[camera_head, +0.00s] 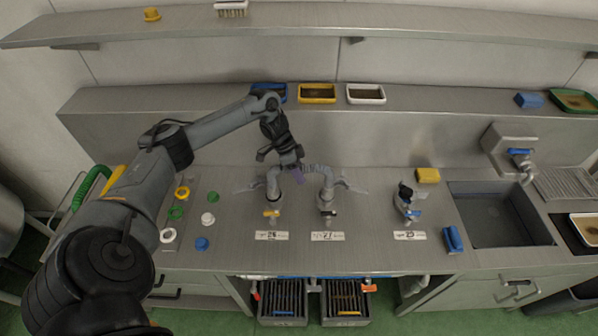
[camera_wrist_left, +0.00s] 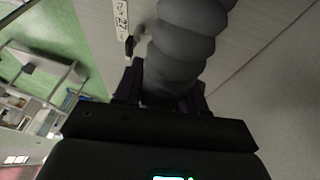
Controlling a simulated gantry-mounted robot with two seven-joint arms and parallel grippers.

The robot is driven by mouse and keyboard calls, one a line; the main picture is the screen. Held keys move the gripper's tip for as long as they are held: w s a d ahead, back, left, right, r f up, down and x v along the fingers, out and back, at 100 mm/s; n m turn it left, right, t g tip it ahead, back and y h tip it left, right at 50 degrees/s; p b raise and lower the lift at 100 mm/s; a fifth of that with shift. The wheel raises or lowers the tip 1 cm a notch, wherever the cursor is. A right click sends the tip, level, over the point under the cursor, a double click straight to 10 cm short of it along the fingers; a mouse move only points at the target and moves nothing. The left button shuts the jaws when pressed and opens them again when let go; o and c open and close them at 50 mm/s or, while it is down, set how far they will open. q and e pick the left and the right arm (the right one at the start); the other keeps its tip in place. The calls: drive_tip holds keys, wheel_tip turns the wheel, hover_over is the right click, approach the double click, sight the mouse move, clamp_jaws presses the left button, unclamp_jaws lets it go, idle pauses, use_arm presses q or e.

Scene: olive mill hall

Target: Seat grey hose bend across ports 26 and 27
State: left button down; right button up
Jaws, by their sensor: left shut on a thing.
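The left wrist view shows the ribbed hose (camera_wrist_left: 185,45) large, between dark fingers (camera_wrist_left: 158,92). My right gripper is not in view.
A third port (camera_head: 406,203) stands to the right, with a yellow sponge (camera_head: 428,175) and a blue item (camera_head: 453,239) near it. A sink (camera_head: 497,215) is further right. Coloured rings and caps (camera_head: 202,243) lie at left. Small trays (camera_head: 317,93) line the back ledge.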

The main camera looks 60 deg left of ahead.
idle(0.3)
use_arm(q)
unclamp_jaws()
drive_tip(key=shift+f, duration=0.1)
drive_tip(key=shift+r, duration=0.2)
wheel_tip(320, 180, up, 9)
drive_tip(key=p, duration=0.9)
drive_tip(key=shift+f, duration=0.1)
